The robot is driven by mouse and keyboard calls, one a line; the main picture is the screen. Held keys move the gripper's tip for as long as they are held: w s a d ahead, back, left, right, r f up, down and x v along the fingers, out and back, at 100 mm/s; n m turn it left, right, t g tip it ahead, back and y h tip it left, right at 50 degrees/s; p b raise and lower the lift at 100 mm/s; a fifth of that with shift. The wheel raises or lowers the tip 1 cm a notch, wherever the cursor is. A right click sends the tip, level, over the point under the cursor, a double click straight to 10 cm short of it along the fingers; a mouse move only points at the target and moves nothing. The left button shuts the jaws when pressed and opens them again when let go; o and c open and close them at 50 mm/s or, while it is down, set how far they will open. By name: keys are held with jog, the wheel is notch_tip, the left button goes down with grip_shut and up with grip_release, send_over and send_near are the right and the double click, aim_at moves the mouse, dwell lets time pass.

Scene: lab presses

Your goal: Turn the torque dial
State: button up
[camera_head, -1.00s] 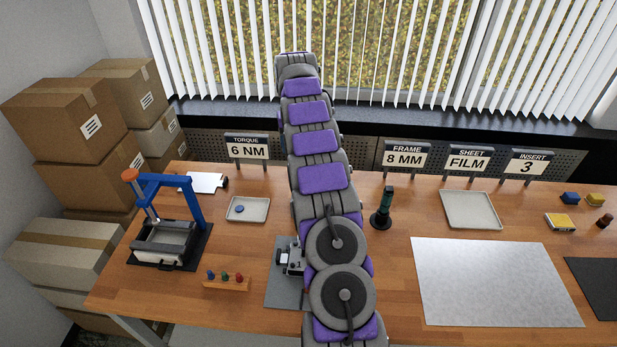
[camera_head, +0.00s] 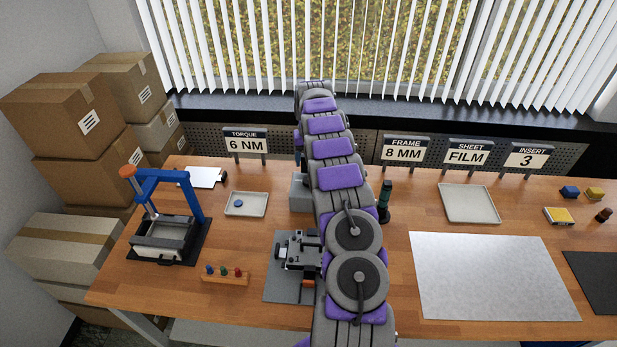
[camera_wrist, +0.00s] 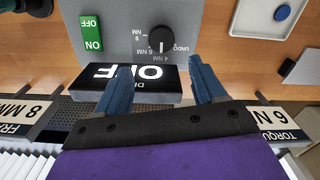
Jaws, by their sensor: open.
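The torque dial (camera_wrist: 161,39) is a round black knob on a grey control box, seen upside down in the wrist view. Labels 4 NM, 6 NM and UNDO show around it. Its pale mark appears to face the 4 NM label. The box (camera_wrist: 120,22) also has a green ON/OFF switch (camera_wrist: 91,33) and a display (camera_wrist: 128,80) reading OFF. My gripper (camera_wrist: 160,72) is open and empty, its blue fingers spread over the display edge, short of the dial in the picture. In the head view part of the grey box (camera_head: 299,195) shows; my arm hides the rest and the gripper.
A torque sign (camera_head: 246,142) reads 6 NM. A tray (camera_head: 262,211) with a blue disc stands left of the box. A blue press (camera_head: 175,185) is farther left. A clamp fixture (camera_head: 298,252) and a dark green-topped tool (camera_head: 384,203) are close to my arm.

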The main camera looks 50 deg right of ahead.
aim_at(308, 179)
jog(key=f, duration=0.5)
jog(key=a+f, duration=0.1)
jog(key=f, duration=0.1)
jog(key=shift+f, duration=0.55)
jog(key=shift+d+f, duration=0.15)
jog(key=shift+d, duration=0.2)
jog(key=shift+a, duration=0.2)
jog(key=c, duration=1.1)
jog(key=shift+o, duration=0.2)
